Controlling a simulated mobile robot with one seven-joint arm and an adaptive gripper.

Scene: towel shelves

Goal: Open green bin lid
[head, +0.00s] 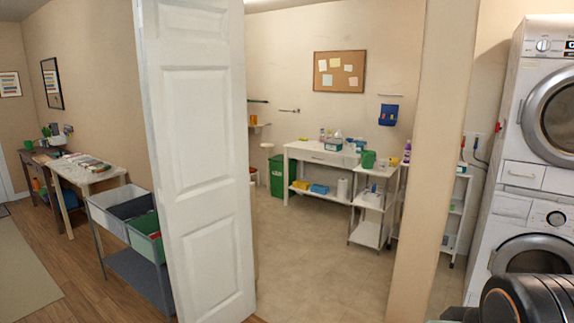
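A green bin (277,178) stands on the floor in the room beyond the door, against the back wall and just left of a white table. It is upright and far from me. It is too small here to tell clearly how its lid sits. The fingers of my gripper are not in view; only a dark, rounded part of my own arm shows at the bottom right.
A white panel door (203,170) stands open at the left of the doorway. A beige wall post (425,150) bounds it at right. The white table (303,154) and a white wheeled cart (369,237) stand inside. The tiled floor (300,250) is clear.

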